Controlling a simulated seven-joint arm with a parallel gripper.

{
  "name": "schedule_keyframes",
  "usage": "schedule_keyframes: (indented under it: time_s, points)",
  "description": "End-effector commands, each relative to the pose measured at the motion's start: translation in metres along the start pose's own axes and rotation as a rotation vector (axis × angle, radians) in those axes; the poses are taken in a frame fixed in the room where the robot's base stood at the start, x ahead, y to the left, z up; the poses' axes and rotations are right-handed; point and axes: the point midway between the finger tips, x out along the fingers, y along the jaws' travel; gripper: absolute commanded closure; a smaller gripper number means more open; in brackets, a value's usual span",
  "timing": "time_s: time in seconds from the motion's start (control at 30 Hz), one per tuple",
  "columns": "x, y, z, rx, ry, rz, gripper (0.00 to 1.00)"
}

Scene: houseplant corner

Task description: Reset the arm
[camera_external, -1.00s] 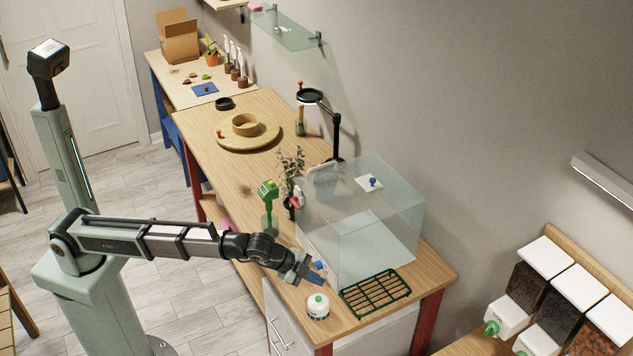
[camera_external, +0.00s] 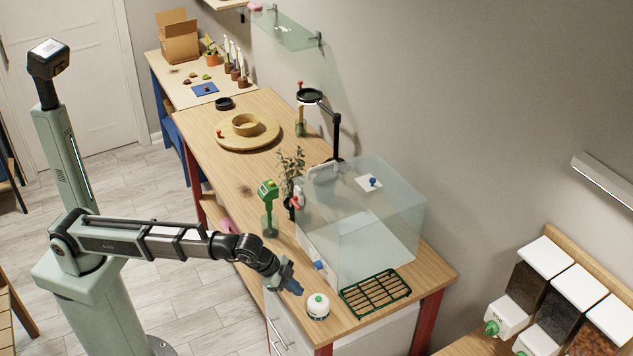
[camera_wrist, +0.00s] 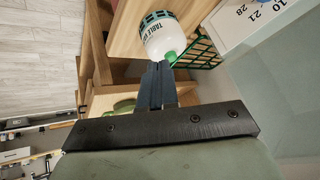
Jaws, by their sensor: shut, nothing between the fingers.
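My gripper (camera_external: 297,289) is at the front left edge of the wooden table (camera_external: 235,172), just left of a white bottle with a green cap (camera_external: 318,307). In the wrist view, the gripper fingers (camera_wrist: 158,72) are together with nothing between them. The bottle (camera_wrist: 160,38) shows beyond the fingertips, with its green cap towards them. I cannot tell from these views how wide the gap to it is.
A clear glass tank (camera_external: 375,235) with a small blue knob at its lower left stands right of my gripper. A green rack (camera_external: 376,292) lies in front of it. A green-handled device (camera_external: 269,208) and a leafy plant (camera_external: 291,168) stand behind my gripper.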

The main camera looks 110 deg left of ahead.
Motion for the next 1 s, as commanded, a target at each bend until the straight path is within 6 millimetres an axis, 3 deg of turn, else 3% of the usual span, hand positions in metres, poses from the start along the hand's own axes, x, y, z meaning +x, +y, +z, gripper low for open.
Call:
schedule_keyframes:
  time_s: [0.03,0.27,0.6,1.0]
  points:
    - [0.008,0.006,0.018,-0.012,-0.023,0.012,1.0]
    - [0.047,0.031,0.088,-0.053,-0.133,0.064,1.0]
    - [0.105,0.07,0.215,-0.087,-0.329,0.126,1.0]
    - [0.143,0.107,0.361,-0.093,-0.545,0.178,1.0]
